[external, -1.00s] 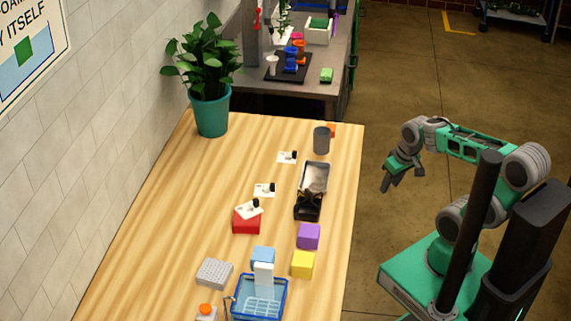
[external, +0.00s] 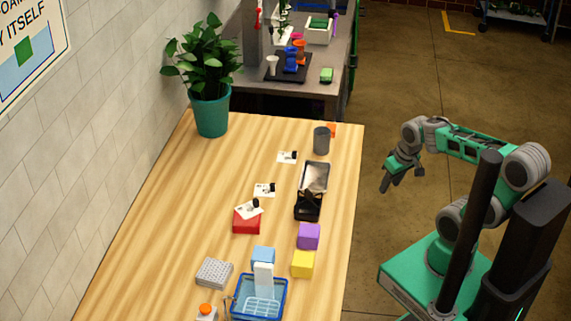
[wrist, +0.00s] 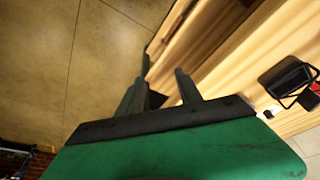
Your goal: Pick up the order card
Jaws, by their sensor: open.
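Three small white cards with dark pieces on them are on the wooden table in the external view. One card (external: 287,157) lies toward the back, a second card (external: 263,190) lies nearer, and a third card (external: 246,210) rests on a red block (external: 246,224). I cannot tell which is the order card. My gripper (external: 387,184) is open and empty, off the right edge of the table and apart from all the cards. In the wrist view my gripper (wrist: 163,78) has its two fingers apart, with floor and table edge beyond; no card shows clearly there.
A grey cup (external: 321,141), a tray with a black holder (external: 308,206), a purple block (external: 308,236), a yellow block (external: 303,264) and a blue basket (external: 259,298) line the table's right side. A potted plant (external: 211,112) stands at the back left. The table's left-middle is clear.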

